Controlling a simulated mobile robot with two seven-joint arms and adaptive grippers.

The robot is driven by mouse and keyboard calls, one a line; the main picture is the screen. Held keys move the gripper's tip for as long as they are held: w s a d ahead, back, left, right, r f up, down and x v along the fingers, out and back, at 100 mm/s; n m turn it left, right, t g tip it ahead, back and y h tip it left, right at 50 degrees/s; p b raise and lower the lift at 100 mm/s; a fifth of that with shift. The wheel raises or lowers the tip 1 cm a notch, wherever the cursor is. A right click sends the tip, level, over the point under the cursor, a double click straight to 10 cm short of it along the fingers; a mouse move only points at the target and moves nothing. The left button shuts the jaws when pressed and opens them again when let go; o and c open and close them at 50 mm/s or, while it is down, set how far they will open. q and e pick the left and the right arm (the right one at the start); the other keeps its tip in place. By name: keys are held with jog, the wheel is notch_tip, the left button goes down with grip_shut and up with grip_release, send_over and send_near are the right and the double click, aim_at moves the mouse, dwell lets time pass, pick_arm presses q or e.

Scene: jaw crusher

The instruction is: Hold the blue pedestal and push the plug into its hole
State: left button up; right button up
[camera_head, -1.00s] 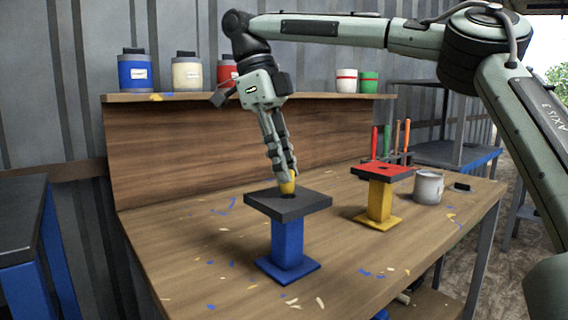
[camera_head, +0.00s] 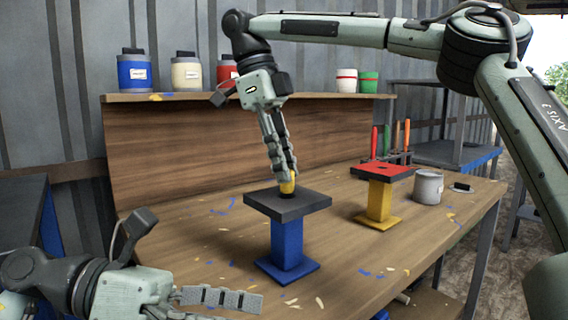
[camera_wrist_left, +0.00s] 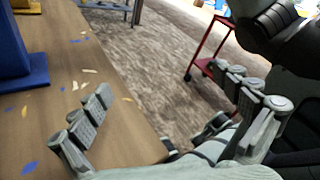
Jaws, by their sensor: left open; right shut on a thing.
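The blue pedestal (camera_head: 287,245) stands upright on the workbench, with a dark square top plate (camera_head: 262,205). Its blue column and base show at the left edge of the left wrist view (camera_wrist_left: 22,80). My right gripper (camera_head: 284,174) points down and is shut on the yellow plug (camera_head: 287,187) over the middle of the plate. The plug's dark lower end is at the plate; how deep it sits cannot be told, and the hole is hidden. My left gripper (camera_wrist_left: 160,82) is open and empty near the bench's front edge, apart from the pedestal.
A yellow pedestal with a red top (camera_head: 380,190) stands to the right on the workbench (camera_head: 190,255). A grey cup (camera_head: 428,187) and a tool rack with screwdrivers (camera_head: 398,142) are beyond it. Paint chips litter the bench. A red cart (camera_wrist_left: 208,50) stands on the floor.

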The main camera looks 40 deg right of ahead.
aim_at(277, 252)
pick_arm(q)
jog(key=w+d+t, duration=0.1)
jog(key=w+t, duration=0.1)
jog(key=w, duration=0.3)
jog(key=w+d+f+t+h, duration=0.1)
jog(key=w+d+t, duration=0.1)
jog(key=w, duration=0.3)
jog(key=w+d+f+t, duration=0.1)
jog(key=w+d+t, duration=0.1)
jog(key=w+t, duration=0.2)
jog(key=shift+w+n, duration=0.4)
jog(key=shift+w, duration=0.45)
jog(key=shift+w+d+f+t, duration=0.15)
jog(key=shift+d+t, duration=0.15)
jog(key=shift+d, duration=0.15)
jog(key=x, duration=0.9)
jog(key=c, duration=1.8)
